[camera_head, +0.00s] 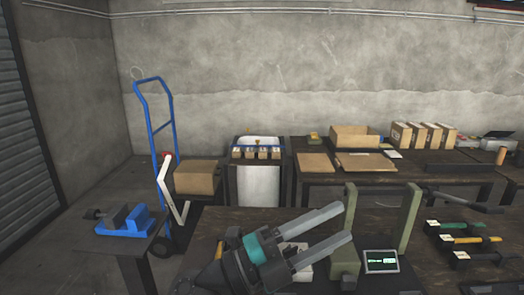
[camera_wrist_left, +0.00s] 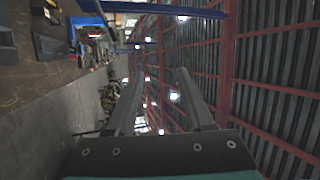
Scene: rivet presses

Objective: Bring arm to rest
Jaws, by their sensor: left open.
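My left gripper (camera_head: 337,233) comes in from the bottom of the head view, over the dark near workbench (camera_head: 205,240). Its two grey fingers point up and to the right, spread apart with nothing between them. In the left wrist view the gripper (camera_wrist_left: 160,90) also shows open and empty, with the ceiling beams and lamps behind it. Just right of the fingers in the head view stands a green press frame (camera_head: 408,220) with a small display (camera_head: 381,261) at its foot. A white object behind the fingers is partly hidden. My right gripper is not in view.
A blue vise (camera_head: 125,220) sits on a stand at the left. A blue hand truck (camera_head: 153,130) with a brown box (camera_head: 197,177) stands behind it. Several hand tools (camera_head: 470,240) lie at the right. The back table (camera_head: 365,177) holds cardboard boxes (camera_head: 356,136).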

